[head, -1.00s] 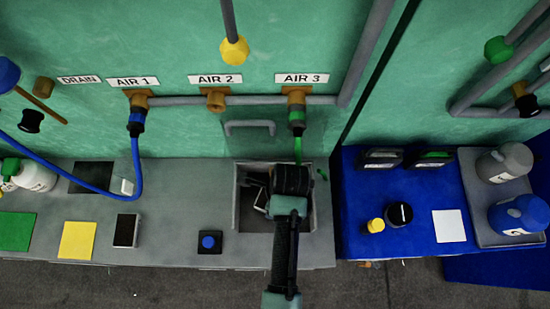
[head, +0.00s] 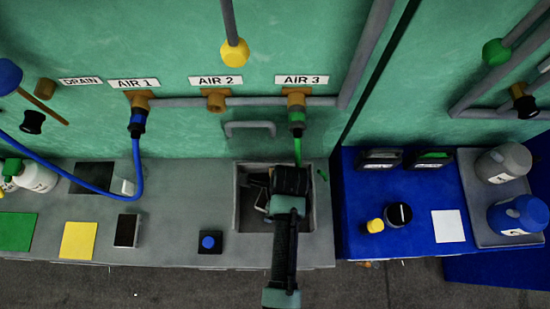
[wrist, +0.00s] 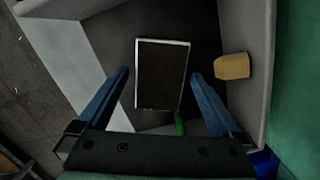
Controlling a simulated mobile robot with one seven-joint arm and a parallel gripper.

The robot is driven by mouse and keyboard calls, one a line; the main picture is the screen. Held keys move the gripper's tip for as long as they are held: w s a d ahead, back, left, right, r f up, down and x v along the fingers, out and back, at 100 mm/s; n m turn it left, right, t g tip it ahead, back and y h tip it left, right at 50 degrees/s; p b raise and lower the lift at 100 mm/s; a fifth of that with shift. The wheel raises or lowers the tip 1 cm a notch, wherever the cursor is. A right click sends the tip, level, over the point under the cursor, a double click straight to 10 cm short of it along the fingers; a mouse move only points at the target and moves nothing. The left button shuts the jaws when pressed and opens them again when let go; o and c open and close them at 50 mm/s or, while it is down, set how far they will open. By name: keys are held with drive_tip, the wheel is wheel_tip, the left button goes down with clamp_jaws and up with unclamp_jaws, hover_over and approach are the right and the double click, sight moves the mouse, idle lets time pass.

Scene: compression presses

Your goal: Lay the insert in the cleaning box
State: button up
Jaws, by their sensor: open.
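The cleaning box (head: 237,215) is an open grey well in the bench below the AIR 3 label. The insert (wrist: 161,75) is a dark rectangular plate with a pale rim. In the wrist view it appears inside the box, over its dark floor. In the head view only a pale-edged part of it (head: 262,200) shows beside my wrist. My gripper (wrist: 160,76) is open over the box, one blue finger on each side of the insert, with visible gaps on both sides. In the head view my wrist hides the fingertips and much of the box.
A tan block (wrist: 232,66) sits by the box's wall. A black block (head: 126,230), a blue button (head: 209,242) and a yellow pad (head: 78,240) are on the bench to the left.

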drive_tip(key=r, duration=0.5)
drive_tip(key=d+r, duration=0.1)
drive_tip(key=r, duration=0.1)
drive_tip(key=shift+s+r, duration=0.15)
drive_tip(key=shift+r, duration=0.15)
drive_tip(key=shift+a, duration=0.1)
